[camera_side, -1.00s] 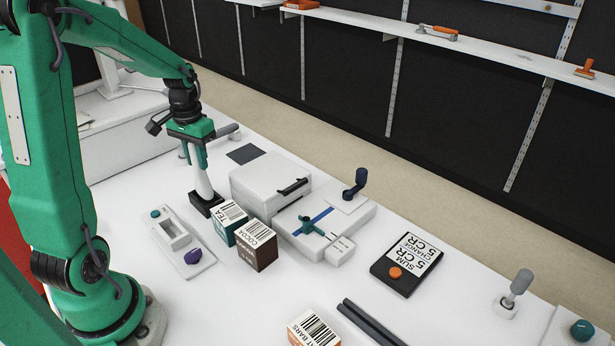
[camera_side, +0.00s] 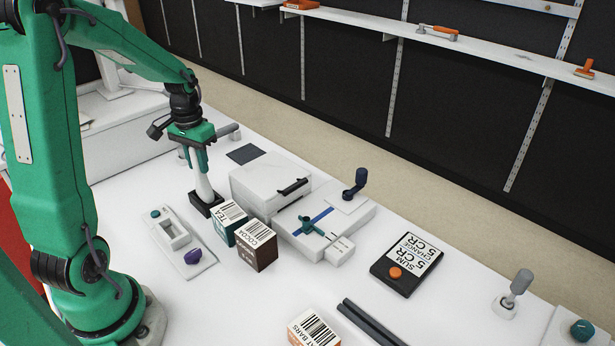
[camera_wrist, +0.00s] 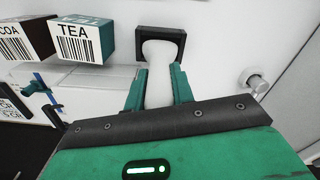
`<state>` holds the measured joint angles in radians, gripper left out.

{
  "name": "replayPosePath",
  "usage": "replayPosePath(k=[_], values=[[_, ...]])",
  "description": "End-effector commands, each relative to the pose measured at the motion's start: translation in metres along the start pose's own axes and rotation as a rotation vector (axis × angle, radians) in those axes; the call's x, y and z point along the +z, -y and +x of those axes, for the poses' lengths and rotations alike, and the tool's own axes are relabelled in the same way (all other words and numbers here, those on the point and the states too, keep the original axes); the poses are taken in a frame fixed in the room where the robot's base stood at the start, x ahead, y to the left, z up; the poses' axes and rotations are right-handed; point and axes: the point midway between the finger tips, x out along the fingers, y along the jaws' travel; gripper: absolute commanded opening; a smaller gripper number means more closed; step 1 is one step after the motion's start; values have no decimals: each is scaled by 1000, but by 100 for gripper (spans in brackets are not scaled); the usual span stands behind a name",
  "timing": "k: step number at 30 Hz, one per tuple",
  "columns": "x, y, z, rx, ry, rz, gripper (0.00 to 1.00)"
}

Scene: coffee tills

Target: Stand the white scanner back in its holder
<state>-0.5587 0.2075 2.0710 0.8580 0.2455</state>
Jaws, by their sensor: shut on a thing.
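The white scanner (camera_side: 202,186) stands nearly upright, with its lower end at the black square holder (camera_side: 206,204) on the counter. My gripper (camera_side: 197,163) is shut on the scanner's upper part from above. In the wrist view the scanner (camera_wrist: 158,75) lies between my two green fingers (camera_wrist: 158,88), and its far end overlaps the opening of the black holder (camera_wrist: 180,42). I cannot tell how deep the scanner's end sits in the holder.
A tea box (camera_side: 229,222) and a cocoa box (camera_side: 256,246) stand close to the right of the holder. A white till machine (camera_side: 268,184) is behind them. A white panel with a purple knob (camera_side: 193,256) lies in front. A sum display (camera_side: 406,262) lies further right.

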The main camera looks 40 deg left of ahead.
Motion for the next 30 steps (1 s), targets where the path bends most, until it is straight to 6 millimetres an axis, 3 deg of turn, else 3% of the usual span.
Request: replayPosePath(k=[30], values=[[0,0,22,0,1,0,10]])
